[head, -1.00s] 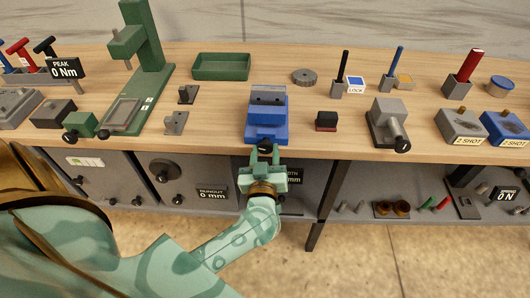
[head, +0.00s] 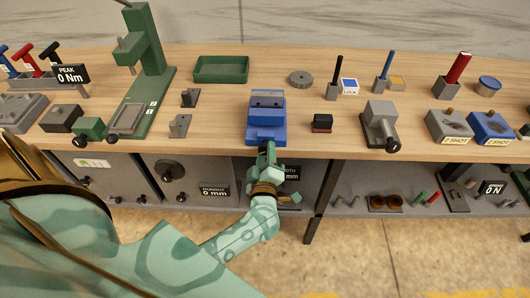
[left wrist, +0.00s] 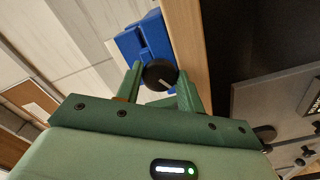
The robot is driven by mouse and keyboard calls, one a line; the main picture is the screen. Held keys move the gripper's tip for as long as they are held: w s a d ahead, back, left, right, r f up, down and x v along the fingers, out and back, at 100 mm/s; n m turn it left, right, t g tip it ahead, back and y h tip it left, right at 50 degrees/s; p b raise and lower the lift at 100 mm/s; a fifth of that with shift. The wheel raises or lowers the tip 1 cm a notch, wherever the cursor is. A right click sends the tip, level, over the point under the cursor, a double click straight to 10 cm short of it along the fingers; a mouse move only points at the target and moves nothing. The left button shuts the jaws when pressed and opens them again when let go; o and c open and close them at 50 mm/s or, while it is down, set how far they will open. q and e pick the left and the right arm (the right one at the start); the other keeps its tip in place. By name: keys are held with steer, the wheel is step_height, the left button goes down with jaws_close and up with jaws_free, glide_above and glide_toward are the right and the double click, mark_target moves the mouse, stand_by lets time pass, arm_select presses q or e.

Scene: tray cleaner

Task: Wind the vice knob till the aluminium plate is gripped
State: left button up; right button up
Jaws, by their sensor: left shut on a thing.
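The blue vice (head: 266,128) stands at the front edge of the bench, and it also shows in the left wrist view (left wrist: 130,42). Its black knob (left wrist: 160,75) faces the front and has a pale mark. My left gripper (left wrist: 159,79) is shut on this knob, one green finger on each side. In the head view the left gripper (head: 266,158) is tilted and mostly hides the knob. A grey strip (head: 267,98) shows at the top of the vice; I cannot tell whether it is the aluminium plate or a jaw face. My right gripper is not in view.
A small black-and-red block (head: 321,124) and a grey device with a knob (head: 380,122) stand right of the vice. Small grey brackets (head: 180,125) and a green tray (head: 221,69) are to its left and behind. Grey drawer fronts (head: 215,178) lie below the bench edge.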

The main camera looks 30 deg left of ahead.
arm_select(q)
steer(key=n+b, duration=0.3)
steer(key=n, duration=1.7)
steer(key=shift+s+f+b, duration=0.1)
steer(key=shift+b, duration=0.25)
steer(key=n+b, duration=0.2)
steer(key=n, duration=0.2)
steer(key=shift+n+b, duration=0.85)
steer(key=shift+n, duration=0.45)
steer(key=shift+a, duration=0.1)
steer(key=o, duration=1)
steer(key=shift+r, duration=0.2)
steer(key=shift+s, duration=0.1)
